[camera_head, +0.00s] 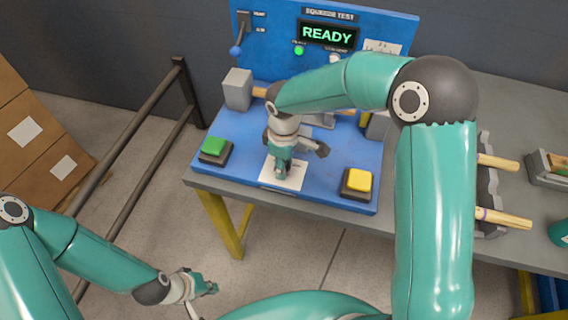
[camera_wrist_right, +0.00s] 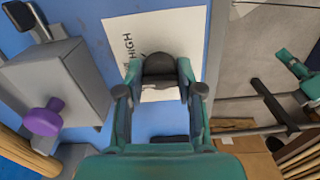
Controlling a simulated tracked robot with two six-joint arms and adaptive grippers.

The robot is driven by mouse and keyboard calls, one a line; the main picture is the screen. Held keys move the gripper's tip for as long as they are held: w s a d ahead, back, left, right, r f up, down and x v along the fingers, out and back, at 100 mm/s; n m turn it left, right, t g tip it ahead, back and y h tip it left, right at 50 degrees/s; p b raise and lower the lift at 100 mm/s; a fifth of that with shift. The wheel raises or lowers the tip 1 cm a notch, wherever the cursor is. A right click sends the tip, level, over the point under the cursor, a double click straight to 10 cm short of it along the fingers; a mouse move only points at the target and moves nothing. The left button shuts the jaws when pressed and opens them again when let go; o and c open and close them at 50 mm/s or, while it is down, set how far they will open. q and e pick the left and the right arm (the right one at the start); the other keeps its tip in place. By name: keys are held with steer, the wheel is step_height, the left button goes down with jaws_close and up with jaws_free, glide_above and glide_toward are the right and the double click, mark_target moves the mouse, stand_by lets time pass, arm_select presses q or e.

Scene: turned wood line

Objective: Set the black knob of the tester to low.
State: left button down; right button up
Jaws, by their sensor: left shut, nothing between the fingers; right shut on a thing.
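The blue tester (camera_head: 225,185) stands on a grey bench, and its screen reads READY. The black knob (camera_wrist_right: 160,66) sits on a white label plate (camera_wrist_right: 118,32) that bears the word HIGH. In the head view the plate (camera_head: 297,180) lies at the tester's front, and my right gripper hides the knob. My right gripper (camera_head: 281,174) is shut on the black knob, with one finger on each side of it in the right wrist view (camera_wrist_right: 159,75). The knob's pointer and the low mark cannot be made out. My left gripper (camera_head: 208,288) is shut and empty, low in front of the bench.
A green button (camera_head: 214,145) is left of the plate and a yellow button (camera_head: 358,180) right of it. Grey blocks (camera_head: 237,90) stand behind. A blue-tipped lever (camera_head: 237,50) is on the back panel. Turned wood pieces (camera_head: 503,218) rest at right. A dark rail (camera_head: 150,165) runs at left.

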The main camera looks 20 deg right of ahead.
steer(key=shift+w+r+n, duration=0.1)
steer(key=shift+n, duration=0.4)
steer(key=o, duration=1.2)
steer(key=shift+c, duration=0.2)
step_height(320, 180, up, 12)
